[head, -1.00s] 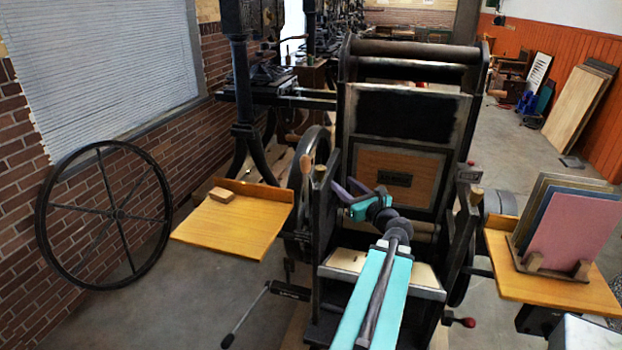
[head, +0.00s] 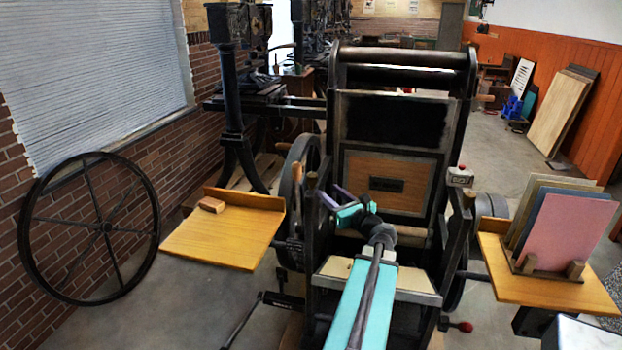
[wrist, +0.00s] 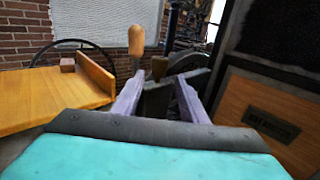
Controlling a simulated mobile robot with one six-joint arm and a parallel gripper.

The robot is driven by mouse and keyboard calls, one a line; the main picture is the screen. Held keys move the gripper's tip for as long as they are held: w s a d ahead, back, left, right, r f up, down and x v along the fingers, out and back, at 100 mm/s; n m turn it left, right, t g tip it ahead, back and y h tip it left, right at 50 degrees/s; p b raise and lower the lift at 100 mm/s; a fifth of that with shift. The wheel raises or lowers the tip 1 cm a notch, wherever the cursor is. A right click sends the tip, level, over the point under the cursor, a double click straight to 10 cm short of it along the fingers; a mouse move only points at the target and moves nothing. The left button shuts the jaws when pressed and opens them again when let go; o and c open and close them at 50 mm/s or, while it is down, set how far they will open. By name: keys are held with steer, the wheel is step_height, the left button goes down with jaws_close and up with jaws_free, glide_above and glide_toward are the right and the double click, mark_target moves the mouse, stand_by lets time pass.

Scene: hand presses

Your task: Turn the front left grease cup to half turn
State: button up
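The front left grease cup, a small brass-brown cap (head: 312,180), sits on top of the press's dark left front post. It also shows in the wrist view (wrist: 159,67), upright beyond the fingertips and between them in the picture. My gripper (head: 334,194) is right of the cup in the head view, its purple fingers pointing up and left toward it. In the wrist view, my gripper (wrist: 157,88) has its two fingers spread apart with nothing held. The fingers look apart from the cup, though the exact gap is hard to tell.
A wooden handle (wrist: 136,45) stands just left of the cup. A wooden shelf (head: 215,240) holding a small block (head: 212,205) is at left. The press panel (head: 387,184) is close on the right. A matching brass cap (head: 469,198) tops the right post.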

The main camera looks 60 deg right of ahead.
mark_target(313, 180)
steer(key=shift+p+x, duration=1.9)
steer(key=shift+x, duration=4.1)
steer(key=c, duration=0.8)
steer(key=shift+o, duration=0.2)
steer(key=shift+a+m+g+h+b, duration=0.15)
steer(key=shift+m+g+h+b, duration=0.45)
steer(key=shift+b, duration=0.55)
steer(key=shift+w+m+h+b, duration=0.1)
steer(key=shift+m+h+b, duration=0.3)
steer(key=shift+h+b, duration=0.4)
steer(key=m+g+h+b, duration=0.1)
steer(key=g+h+b, duration=0.1)
steer(key=shift+m+b, duration=0.3)
steer(key=shift+m, duration=0.1)
steer(key=shift+r+m+g+h+b, duration=0.15)
steer(key=shift+m+g+h+b, duration=0.25)
steer(key=shift+g, duration=0.2)
